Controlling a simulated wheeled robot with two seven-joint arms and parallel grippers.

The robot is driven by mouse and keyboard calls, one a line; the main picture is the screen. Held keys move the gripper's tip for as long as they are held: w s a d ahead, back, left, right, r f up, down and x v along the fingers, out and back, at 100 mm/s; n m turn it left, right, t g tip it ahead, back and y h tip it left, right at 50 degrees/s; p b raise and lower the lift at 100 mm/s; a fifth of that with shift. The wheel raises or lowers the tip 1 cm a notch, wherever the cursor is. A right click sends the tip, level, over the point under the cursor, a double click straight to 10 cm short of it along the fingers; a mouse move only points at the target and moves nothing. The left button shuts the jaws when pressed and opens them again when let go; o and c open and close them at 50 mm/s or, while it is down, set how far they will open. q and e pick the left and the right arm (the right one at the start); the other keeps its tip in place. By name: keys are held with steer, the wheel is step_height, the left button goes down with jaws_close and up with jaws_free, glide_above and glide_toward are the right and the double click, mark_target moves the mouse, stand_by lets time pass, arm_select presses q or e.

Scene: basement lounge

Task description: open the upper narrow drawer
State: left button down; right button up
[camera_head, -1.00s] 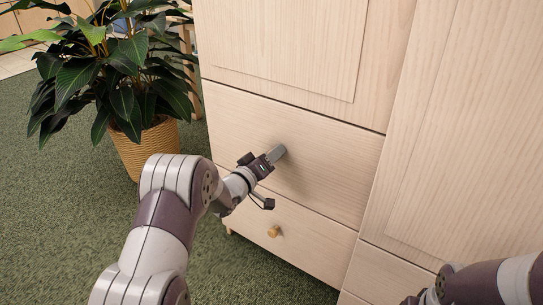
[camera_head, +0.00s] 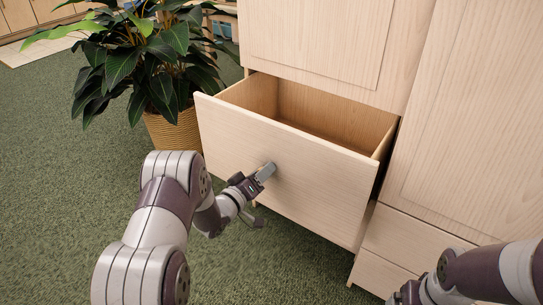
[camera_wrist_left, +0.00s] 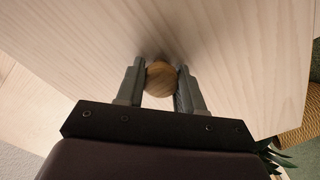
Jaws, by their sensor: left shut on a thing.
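The upper narrow drawer (camera_head: 285,160) of the pale wooden cabinet stands well out from the cabinet in the head view, and its empty-looking inside shows from above. My left gripper (camera_head: 268,170) is at the middle of the drawer front. In the left wrist view its two fingers are closed on the drawer's round wooden knob (camera_wrist_left: 160,77). The knob is hidden behind the fingers in the head view. My right gripper (camera_head: 405,295) shows only partly at the lower right edge, and its fingers cannot be made out.
A cabinet door (camera_head: 325,35) is shut above the drawer. Other shut drawer fronts (camera_head: 412,240) and a tall door (camera_head: 480,130) are at the right. A leafy plant in a woven pot (camera_head: 176,138) stands left of the drawer. Green carpet (camera_head: 60,190) is clear at the left.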

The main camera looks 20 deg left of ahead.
arm_select(q)
steer(key=shift+a+r+p+v, duration=0.15)
steer(key=shift+p+v, duration=0.25)
steer(key=shift+v, duration=0.9)
steer(key=shift+a+r+p+v, duration=0.1)
steer(key=shift+p+v, duration=0.3)
steer(key=shift+v, duration=0.9)
steer(key=shift+w, duration=0.1)
steer(key=c, duration=1)
jaws_free()
steer(key=shift+o, duration=1.4)
steer(key=shift+f, duration=0.1)
steer(key=p+v, duration=0.3)
steer(key=v, duration=0.9)
steer(key=shift+s+p, duration=0.35)
steer(key=shift+s, duration=0.05)
